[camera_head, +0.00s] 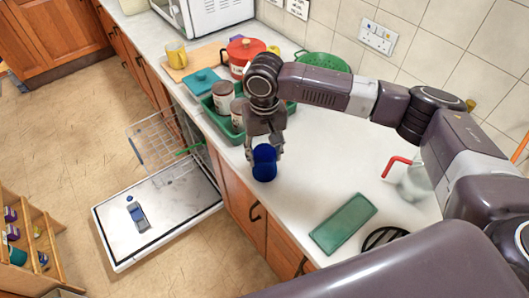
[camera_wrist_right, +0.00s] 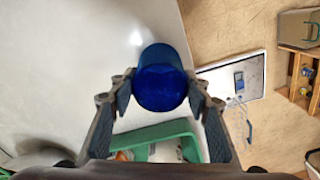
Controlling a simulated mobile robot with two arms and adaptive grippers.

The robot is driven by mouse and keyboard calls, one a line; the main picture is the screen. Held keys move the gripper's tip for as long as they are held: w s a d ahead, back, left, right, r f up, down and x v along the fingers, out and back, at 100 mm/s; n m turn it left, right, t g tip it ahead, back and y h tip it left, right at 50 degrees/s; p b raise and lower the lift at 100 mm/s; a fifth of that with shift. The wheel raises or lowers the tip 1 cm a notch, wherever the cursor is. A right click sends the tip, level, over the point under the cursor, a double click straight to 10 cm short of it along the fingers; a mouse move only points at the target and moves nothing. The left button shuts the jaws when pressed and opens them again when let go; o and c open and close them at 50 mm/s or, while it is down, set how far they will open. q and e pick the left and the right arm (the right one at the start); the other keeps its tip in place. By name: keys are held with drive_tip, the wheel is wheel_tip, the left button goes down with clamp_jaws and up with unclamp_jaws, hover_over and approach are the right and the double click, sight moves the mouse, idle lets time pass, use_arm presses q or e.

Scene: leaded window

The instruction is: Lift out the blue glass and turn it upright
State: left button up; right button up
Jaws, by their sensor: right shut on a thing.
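The blue glass (camera_head: 264,163) is a dark blue cylinder in my right gripper (camera_head: 264,150), near the front edge of the worktop. In the right wrist view the glass (camera_wrist_right: 163,72) sits between the two fingers of the right gripper (camera_wrist_right: 163,86), which is shut on it. One round end of the glass faces the wrist camera; I cannot tell whether that end is open or closed. Whether the glass touches the worktop is also unclear. My left gripper is not in view.
A green crate (camera_head: 215,119) with jars stands left of the glass. A dishwasher door (camera_head: 185,200) hangs open below, with a wire rack (camera_head: 150,143). A green slab (camera_head: 343,223) and a clear jug with red handle (camera_head: 413,184) are to the right. The worktop (camera_head: 330,150) between is clear.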

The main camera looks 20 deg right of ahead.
drive_tip(key=shift+f, duration=0.3)
drive_tip(key=o, duration=1.4)
wheel_tip(320, 180, up, 12)
